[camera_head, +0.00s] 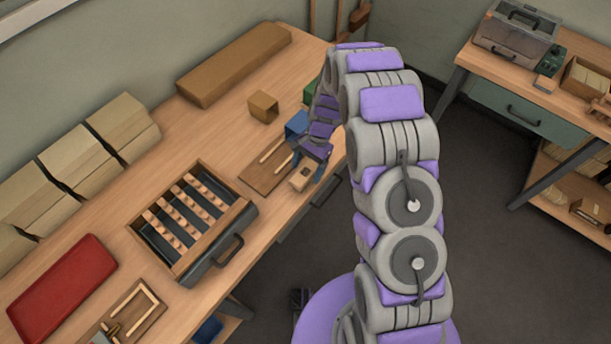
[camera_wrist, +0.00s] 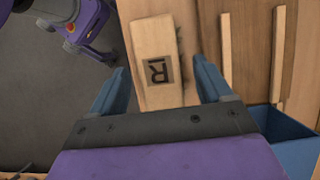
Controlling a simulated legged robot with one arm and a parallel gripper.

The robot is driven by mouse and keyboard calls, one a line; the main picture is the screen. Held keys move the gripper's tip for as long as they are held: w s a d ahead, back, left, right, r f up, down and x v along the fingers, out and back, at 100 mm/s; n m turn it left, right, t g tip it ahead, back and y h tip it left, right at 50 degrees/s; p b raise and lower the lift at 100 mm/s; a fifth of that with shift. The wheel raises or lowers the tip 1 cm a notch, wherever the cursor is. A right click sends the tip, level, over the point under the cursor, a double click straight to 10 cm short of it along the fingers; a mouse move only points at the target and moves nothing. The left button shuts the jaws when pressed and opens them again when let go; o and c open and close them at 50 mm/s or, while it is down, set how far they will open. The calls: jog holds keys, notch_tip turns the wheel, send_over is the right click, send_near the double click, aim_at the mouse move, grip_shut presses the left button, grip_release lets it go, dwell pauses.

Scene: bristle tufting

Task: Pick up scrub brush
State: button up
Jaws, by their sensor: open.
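In the wrist view a pale wooden block with a dark square mark, which looks like the scrub brush (camera_wrist: 155,48), lies near the table edge. A dark fringe, perhaps bristles, shows along its right side. My gripper (camera_wrist: 160,88) is open, with one blue finger on each side of the block's near end. I cannot tell whether the fingers touch it. In the head view the brush (camera_head: 301,179) sits at the front edge of the workbench (camera_head: 225,140), just below my gripper (camera_head: 309,165).
A wooden board with strips (camera_head: 262,174) lies left of the brush, with a blue bin (camera_head: 297,124) behind it. A slatted tray (camera_head: 190,222) stands further left. A small wooden block (camera_head: 263,107) and a long brown box (camera_head: 235,65) are toward the wall.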

jog(key=x, duration=0.2)
jog(key=shift+a+f, duration=0.1)
jog(key=shift+f, duration=0.3)
jog(key=shift+s, duration=0.1)
jog(key=shift+c, duration=0.2)
jog(key=c, duration=1.1)
